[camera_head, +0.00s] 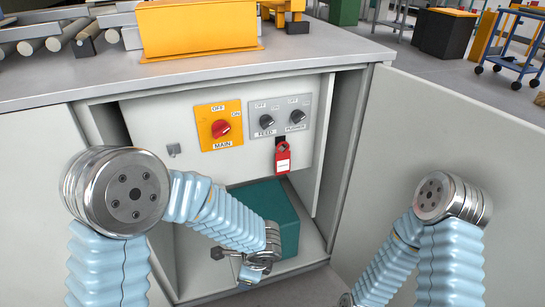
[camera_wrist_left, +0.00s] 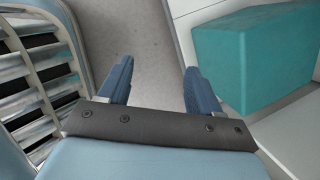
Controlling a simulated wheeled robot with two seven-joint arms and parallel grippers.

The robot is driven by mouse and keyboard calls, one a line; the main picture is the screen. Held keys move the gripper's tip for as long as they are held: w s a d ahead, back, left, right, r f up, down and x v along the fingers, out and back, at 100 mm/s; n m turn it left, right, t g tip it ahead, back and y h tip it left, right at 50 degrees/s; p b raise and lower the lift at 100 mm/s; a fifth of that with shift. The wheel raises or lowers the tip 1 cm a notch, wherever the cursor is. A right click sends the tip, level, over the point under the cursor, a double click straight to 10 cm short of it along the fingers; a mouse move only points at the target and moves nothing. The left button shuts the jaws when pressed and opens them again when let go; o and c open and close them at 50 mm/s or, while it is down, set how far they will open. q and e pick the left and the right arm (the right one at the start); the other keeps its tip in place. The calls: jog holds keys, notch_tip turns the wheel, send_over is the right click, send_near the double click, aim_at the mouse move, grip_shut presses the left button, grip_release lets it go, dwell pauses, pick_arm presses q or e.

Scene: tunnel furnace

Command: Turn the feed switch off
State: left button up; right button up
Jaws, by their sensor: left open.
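The feed switch (camera_head: 266,122) is a dark knob on a grey plate inside the open cabinet, with OFF and ON printed above it and FEED below. The knob is too small to tell surely which way it points. My left gripper (camera_head: 243,271) is low in the cabinet opening, well below the switch and in front of the teal box. In the left wrist view its two blue fingers (camera_wrist_left: 157,76) are apart with nothing between them. My right arm is at the right of the head view; its gripper is out of view.
The pusher knob (camera_head: 297,117) is right beside the feed switch. The red main knob (camera_head: 221,128) sits on a yellow plate to the left. A red lockout tag (camera_head: 282,157) hangs below the grey plate. A teal box (camera_head: 270,205) stands on the cabinet floor. The open door (camera_head: 440,150) bounds the right.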

pick_arm(q)
jog(key=w+d+r+m+t+y+b, duration=0.1)
jog(key=w+d+r+m+t, duration=0.2)
jog(key=w+r+t, duration=0.35)
jog(key=m+t+y+b, duration=0.2)
jog(key=m+t, duration=0.1)
jog(key=t, duration=0.5)
send_near(268, 124)
jog(key=x, duration=0.8)
jog(key=shift+w+a, duration=0.1)
jog(key=shift+w, duration=0.2)
pick_arm(e)
notch_tip(268, 124, down, 4)
jog(key=shift+d+f, duration=0.1)
pick_arm(q)
jog(key=shift+c, duration=0.2)
